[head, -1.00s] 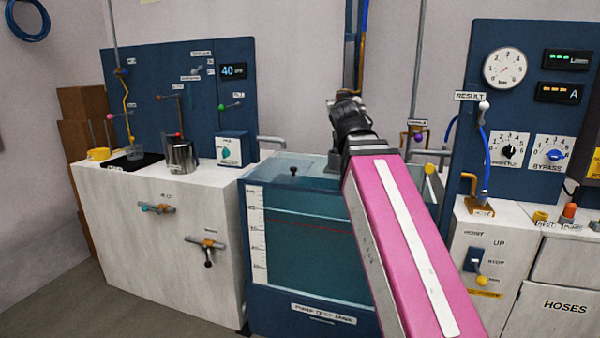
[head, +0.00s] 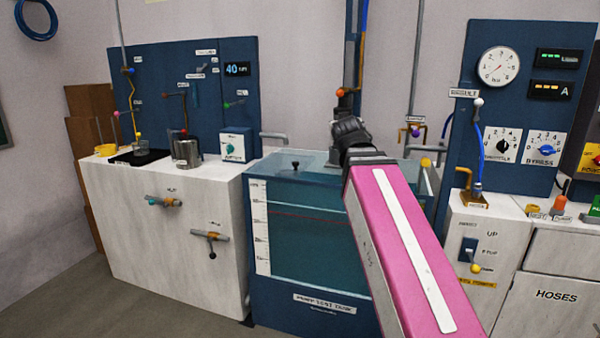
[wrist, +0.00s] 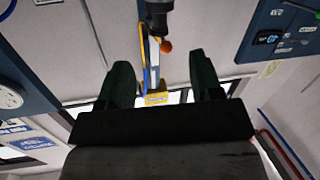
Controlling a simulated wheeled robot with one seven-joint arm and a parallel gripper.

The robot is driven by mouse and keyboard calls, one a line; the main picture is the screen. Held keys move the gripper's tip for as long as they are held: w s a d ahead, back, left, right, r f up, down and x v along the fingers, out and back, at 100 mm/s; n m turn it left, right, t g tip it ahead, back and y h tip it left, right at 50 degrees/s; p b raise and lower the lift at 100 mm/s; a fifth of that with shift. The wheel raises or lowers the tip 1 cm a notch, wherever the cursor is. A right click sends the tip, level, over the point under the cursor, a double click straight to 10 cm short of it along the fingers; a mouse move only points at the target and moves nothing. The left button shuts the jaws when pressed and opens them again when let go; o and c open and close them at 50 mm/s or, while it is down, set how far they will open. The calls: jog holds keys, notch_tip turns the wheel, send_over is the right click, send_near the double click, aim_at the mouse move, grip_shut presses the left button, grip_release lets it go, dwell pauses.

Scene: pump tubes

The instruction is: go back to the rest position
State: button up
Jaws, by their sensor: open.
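My gripper (wrist: 165,85) shows in the wrist view with its two dark fingers apart and nothing between them. It points toward the wall, where a vertical post with a yellow and a blue line and an orange ball (wrist: 166,46) shows beyond the fingers. In the head view my pink arm link rises from the lower right to a dark wrist joint in front of the pump test tank (head: 312,309). The fingers are hidden in the head view.
A white bench (head: 150,225) with a metal pot (head: 187,152) and a blue panel (head: 160,80) stands left of the tank. A gauge panel (head: 520,100) and the hoist switch cabinet (head: 480,250) stand on the right. Free floor (head: 150,315) shows at the lower left.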

jog(key=s+d+f+g, duration=0.15)
jog(key=f+g, duration=0.25)
jog(key=f, duration=1.1)
jog(key=w+d+f+g, duration=0.15)
jog(key=f+g, duration=0.25)
jog(key=f, duration=1.1)
jog(key=s+f+g, duration=0.2)
jog(key=s+f, duration=0.3)
jog(key=f, duration=0.3)
jog(key=s+d+f+g+y, duration=0.1)
jog(key=s+f+g, duration=0.2)
jog(key=s+f, duration=0.2)
jog(key=s+f+g+y, duration=0.1)
jog(key=s+f+g, duration=0.2)
jog(key=f, duration=0.8)
jog(key=shift+s+d+f+m, duration=0.3)
jog(key=shift+s+d, duration=0.1)
jog(key=shift+s, duration=0.7)
